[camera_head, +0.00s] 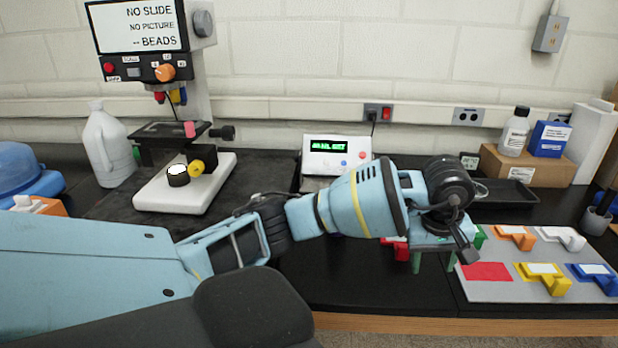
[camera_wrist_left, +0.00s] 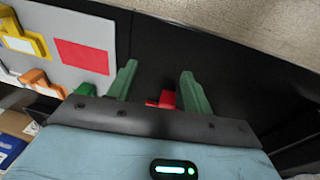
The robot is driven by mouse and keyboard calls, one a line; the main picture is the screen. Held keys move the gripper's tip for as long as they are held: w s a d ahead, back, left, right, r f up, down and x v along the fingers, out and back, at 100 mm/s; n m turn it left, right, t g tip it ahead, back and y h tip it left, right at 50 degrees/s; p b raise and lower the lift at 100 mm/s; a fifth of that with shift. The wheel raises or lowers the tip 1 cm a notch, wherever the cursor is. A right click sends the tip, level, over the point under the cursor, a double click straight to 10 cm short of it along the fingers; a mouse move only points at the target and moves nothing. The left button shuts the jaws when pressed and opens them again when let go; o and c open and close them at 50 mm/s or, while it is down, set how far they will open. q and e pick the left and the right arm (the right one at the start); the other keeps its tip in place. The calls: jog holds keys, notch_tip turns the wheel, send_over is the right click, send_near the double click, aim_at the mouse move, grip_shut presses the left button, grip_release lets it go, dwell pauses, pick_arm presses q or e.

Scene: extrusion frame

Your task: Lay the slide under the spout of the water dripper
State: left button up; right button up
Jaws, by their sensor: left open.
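A red slide (camera_head: 397,247) lies on the black bench left of the grey board, partly hidden by my left arm. My left gripper (camera_head: 433,258) is over the bench beside it, with green fingers pointing down. In the left wrist view the fingers (camera_wrist_left: 160,70) are apart, and the red slide (camera_wrist_left: 165,99) shows between them, partly cut off by the gripper body. I cannot tell whether they touch it. A white unit with a green display (camera_head: 337,148) stands behind my arm. It may be the water dripper; its spout is hidden. My right gripper is not in view.
The grey board (camera_head: 485,290) at the right holds several coloured slides and a bare red patch (camera_head: 487,272). A microscope (camera_head: 185,185), a white jug (camera_head: 104,145) and a blue bottle (camera_head: 22,172) stand left. A black tray (camera_head: 505,191) lies behind the board.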

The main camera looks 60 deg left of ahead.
pick_arm(q)
jog(key=s+d+f+n+g+h, duration=0.1)
jog(key=s+d+f+h, duration=0.2)
jog(key=d, duration=0.3)
jog(key=s+d+f+g+h, duration=0.1)
jog(key=s+d+f+h, duration=0.15)
jog(key=d+f, duration=0.2)
jog(key=s+d+r+n+t+h, duration=0.2)
jog(key=s+d+n+h, duration=0.6)
jog(key=d+n+h, duration=0.6)
jog(key=s+a+f+n+t+y, duration=0.3)
jog(key=a+f+n+t+y, duration=0.45)
jog(key=n, duration=0.95)
jog(key=s+a+f+n+t+y, duration=0.2)
jog(key=a+f+n+t+y, duration=0.5)
jog(key=n, duration=1)
jog(key=s+a+f+n+g+y, duration=0.3)
jog(key=s+f+n+g, duration=0.5)
jog(key=s, duration=0.8)
notch_tip(320, 180, down, 5)
jog(key=a+n, duration=0.1)
jog(key=n, duration=0.2)
jog(key=shift+s, duration=0.4)
